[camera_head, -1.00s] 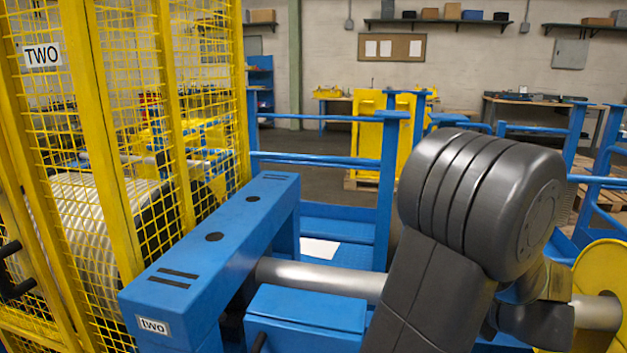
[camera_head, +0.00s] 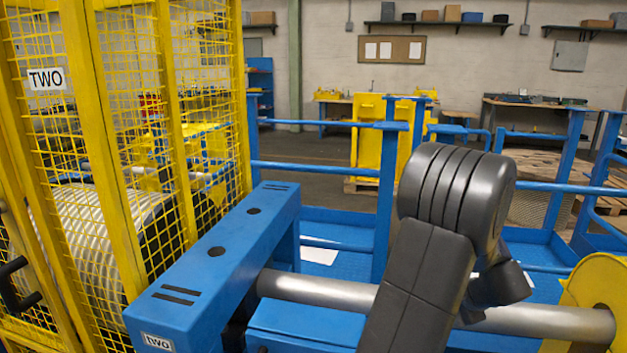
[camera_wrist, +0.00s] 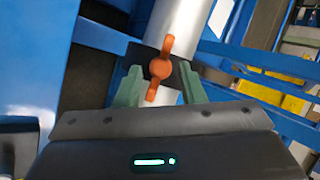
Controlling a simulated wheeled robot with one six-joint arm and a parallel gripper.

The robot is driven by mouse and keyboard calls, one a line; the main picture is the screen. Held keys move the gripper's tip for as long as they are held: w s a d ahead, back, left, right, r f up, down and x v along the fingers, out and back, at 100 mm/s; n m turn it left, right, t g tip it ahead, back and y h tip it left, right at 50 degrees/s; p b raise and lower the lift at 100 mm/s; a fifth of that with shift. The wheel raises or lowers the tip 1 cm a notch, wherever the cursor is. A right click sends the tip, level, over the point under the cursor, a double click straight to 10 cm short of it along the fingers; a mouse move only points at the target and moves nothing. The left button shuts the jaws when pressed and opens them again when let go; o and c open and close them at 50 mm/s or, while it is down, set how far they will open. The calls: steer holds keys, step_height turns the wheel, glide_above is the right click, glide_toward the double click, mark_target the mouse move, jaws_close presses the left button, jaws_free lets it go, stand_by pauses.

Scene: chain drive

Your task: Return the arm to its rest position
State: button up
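My arm bends over in the head view, and its wrist end points down toward the right; the fingers are hidden there. In the wrist view my gripper (camera_wrist: 161,84) has two green fingers standing apart. An orange wing-shaped handle (camera_wrist: 160,68) on a dark plate (camera_wrist: 143,60) shows in the gap between the fingertips. I see no clear grip on it. Behind it runs a silver shaft (camera_wrist: 182,20). The shaft also shows in the head view (camera_head: 320,289), passing behind my arm from the blue beam to the yellow guard.
The blue beam marked "two" (camera_head: 215,258) stands left of my arm. A yellow mesh cage marked "TWO" (camera_head: 105,130) fills the far left. A yellow guard (camera_head: 600,275) is at the lower right. Blue rails (camera_head: 388,190) stand behind; open floor lies beyond.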

steer(key=n, duration=0.1)
steer(key=n+g+p, duration=0.1)
steer(key=n, duration=0.1)
steer(key=shift+w+a+r+h, duration=0.1)
steer(key=shift+w+r+h, duration=0.05)
steer(key=shift+h, duration=0.25)
